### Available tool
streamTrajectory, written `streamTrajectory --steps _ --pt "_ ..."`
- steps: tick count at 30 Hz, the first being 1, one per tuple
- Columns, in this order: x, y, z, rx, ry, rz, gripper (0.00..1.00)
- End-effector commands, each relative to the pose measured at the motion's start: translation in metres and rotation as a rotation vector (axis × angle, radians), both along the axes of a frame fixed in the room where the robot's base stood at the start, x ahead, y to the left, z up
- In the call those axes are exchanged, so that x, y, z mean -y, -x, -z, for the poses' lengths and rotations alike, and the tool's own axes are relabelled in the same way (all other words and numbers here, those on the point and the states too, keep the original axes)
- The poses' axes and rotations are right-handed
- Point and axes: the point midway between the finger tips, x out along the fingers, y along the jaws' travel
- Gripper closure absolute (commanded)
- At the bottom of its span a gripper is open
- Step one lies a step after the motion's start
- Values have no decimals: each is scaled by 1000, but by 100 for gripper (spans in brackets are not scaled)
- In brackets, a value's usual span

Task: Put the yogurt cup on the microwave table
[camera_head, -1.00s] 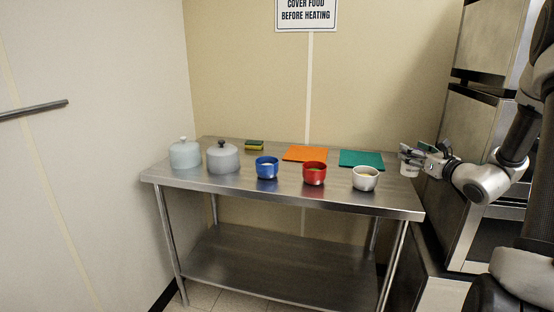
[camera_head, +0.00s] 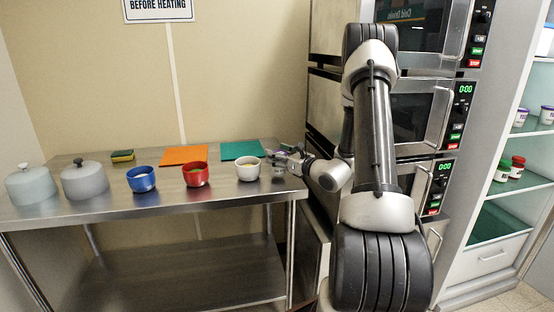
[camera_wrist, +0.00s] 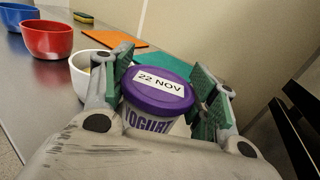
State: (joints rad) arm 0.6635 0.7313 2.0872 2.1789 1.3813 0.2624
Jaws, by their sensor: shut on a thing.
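The yogurt cup (camera_wrist: 158,92) has a purple lid with a "22 NOV" label and sits between the two green-padded fingers of my gripper (camera_wrist: 165,95) in the wrist view. My gripper is shut on it. In the head view my gripper (camera_head: 290,160) is at the right end of the steel table (camera_head: 225,196), beside the white bowl; the cup is hardly visible there. Whether the cup touches the table top is not clear.
A white bowl (camera_head: 248,168), a red bowl (camera_head: 195,174) and a blue bowl (camera_head: 141,179) line the table front. Lidded pots (camera_head: 84,180) stand left. Orange (camera_head: 184,155) and teal mats (camera_head: 241,149) and a sponge (camera_head: 122,156) lie behind. Stacked microwaves (camera_head: 420,115) stand right.

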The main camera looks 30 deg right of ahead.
Motion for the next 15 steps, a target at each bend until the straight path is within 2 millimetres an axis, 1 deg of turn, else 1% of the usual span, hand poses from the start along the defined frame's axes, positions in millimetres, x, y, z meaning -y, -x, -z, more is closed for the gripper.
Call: streamTrajectory --steps 1,4,13,14,15 --pt "0 0 8 -1 -2 0 80" --pt "0 0 15 2 0 0 80" --pt "0 0 17 2 0 0 80" --pt "0 0 17 1 1 0 36" --pt "0 0 17 1 1 0 29"
